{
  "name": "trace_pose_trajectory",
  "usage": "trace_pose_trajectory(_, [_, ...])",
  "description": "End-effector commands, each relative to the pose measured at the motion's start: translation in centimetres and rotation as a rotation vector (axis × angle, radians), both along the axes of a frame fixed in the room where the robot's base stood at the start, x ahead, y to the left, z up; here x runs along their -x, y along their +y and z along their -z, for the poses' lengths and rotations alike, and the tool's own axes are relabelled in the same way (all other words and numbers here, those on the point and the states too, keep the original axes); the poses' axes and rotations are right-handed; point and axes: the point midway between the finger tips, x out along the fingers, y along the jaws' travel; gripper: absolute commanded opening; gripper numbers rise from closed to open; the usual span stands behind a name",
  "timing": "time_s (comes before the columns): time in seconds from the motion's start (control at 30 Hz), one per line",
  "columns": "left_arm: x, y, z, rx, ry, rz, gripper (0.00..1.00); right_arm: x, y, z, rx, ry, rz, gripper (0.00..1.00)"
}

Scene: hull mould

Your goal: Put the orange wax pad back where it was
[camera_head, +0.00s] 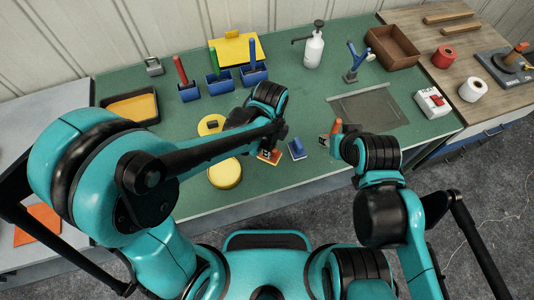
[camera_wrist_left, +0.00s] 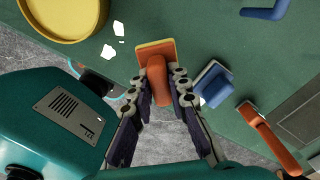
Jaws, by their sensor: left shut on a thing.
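The orange wax pad (camera_head: 268,158) is an orange block handle on a flat orange plate with a yellow edge. In the left wrist view its plate (camera_wrist_left: 155,48) shows ahead of the fingers. My left gripper (camera_wrist_left: 162,84) is shut on the pad's orange handle, one finger on each side. In the head view my left gripper (camera_head: 275,135) is over the front part of the green bench. I cannot tell whether the pad touches the bench. My right gripper (camera_head: 335,145) is beside an upright orange handle (camera_head: 336,127); its fingers are hidden, so its grip is unclear.
A blue pad (camera_head: 297,149) lies right of the orange pad. Yellow round tins (camera_head: 224,174) stand left. Blue holders (camera_head: 220,84) with coloured handles, an orange-filled tray (camera_head: 133,107) and a white pump bottle (camera_head: 314,47) stand further back. A flat dark panel (camera_head: 368,110) lies right.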

Motion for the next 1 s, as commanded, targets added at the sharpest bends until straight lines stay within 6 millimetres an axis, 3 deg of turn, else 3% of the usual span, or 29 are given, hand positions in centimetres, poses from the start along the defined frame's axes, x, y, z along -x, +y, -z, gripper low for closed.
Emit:
trace_pose_trajectory(0.23, [-1.2, 1.0, 1.4, 0.0, 0.0, 0.001, 0.0, 0.0, 0.0, 0.6, 0.0, 0.0, 0.0, 0.4])
trace_pose_trajectory(0.5, [-1.1, 0.9, 5.0, 0.0, 0.0, 0.001, 0.0, 0.0, 0.0, 2.1, 0.0, 0.0, 0.0, 0.4])
trace_pose_trajectory(0.87, [-1.1, 1.0, 5.3, 0.0, 0.0, 0.001, 0.0, 0.0, 0.0, 2.4, 0.0, 0.0, 0.0, 0.4])
trace_pose_trajectory(0.9, [-1.1, 0.9, 5.2, 0.0, 0.0, 0.001, 0.24, 0.0, 0.0, 2.3, 0.0, 0.0, 0.0, 0.4])
trace_pose_trajectory(0.97, [-1.1, 0.9, 5.2, 0.0, 0.0, 0.001, 0.37, 0.0, 0.0, 2.2, 0.0, 0.0, 0.0, 0.4])
trace_pose_trajectory(1.0, [-1.1, 0.9, 5.1, 0.0, 0.0, 0.001, 0.37, 0.0, 0.0, 2.2, 0.0, 0.0, 0.0, 0.4])
